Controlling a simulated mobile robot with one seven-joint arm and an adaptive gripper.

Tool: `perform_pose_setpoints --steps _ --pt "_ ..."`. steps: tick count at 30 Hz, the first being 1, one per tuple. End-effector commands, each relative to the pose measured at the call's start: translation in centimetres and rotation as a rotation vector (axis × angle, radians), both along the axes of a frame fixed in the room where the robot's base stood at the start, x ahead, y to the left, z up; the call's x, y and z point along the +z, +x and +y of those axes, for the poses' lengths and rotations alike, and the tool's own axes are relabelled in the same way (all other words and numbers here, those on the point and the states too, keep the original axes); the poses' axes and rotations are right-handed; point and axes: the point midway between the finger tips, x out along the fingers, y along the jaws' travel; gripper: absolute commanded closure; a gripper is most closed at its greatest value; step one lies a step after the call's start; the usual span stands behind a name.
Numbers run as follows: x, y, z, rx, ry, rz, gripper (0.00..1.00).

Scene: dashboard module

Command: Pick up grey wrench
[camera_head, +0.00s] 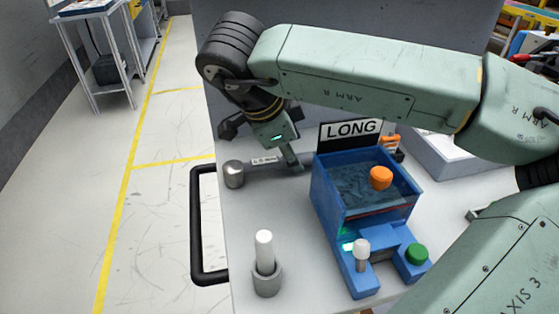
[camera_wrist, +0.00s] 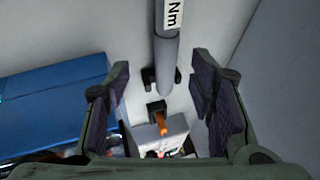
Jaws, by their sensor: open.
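The grey wrench (camera_wrist: 166,62) shows in the wrist view as a grey tube with a white "Nm" label, coming in from the top and ending between my fingers. In the head view the wrench (camera_head: 264,160) lies at the table's far left part, partly hidden by my gripper. My gripper (camera_head: 262,150) is above it, pointing down. In the wrist view my gripper (camera_wrist: 163,85) is open, with one finger on each side of the tube's end and a gap on both sides. Dark supports (camera_wrist: 149,76) flank the tube. Whether the fingers are at its height is unclear.
A blue bin (camera_head: 345,215) with a "LONG" sign (camera_head: 351,131) stands right of the wrench. A silver cylinder (camera_head: 234,174) is at the left edge. A white-topped post (camera_head: 264,250) stands nearer. An orange-tipped object (camera_wrist: 162,125) is beyond the tube's end.

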Motion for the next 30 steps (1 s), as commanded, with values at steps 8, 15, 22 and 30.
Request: perform_pose_setpoints --steps 8,15,22,30 --pt "-3.3 1.9 -0.3 0.002 0.001 0.004 0.51" --pt "-4.3 2.4 -0.6 0.002 0.0 0.001 0.51" --pt "-4.3 2.4 -0.6 0.002 0.0 0.001 0.58" --pt "-4.3 2.4 -0.6 0.002 0.0 0.001 0.77"
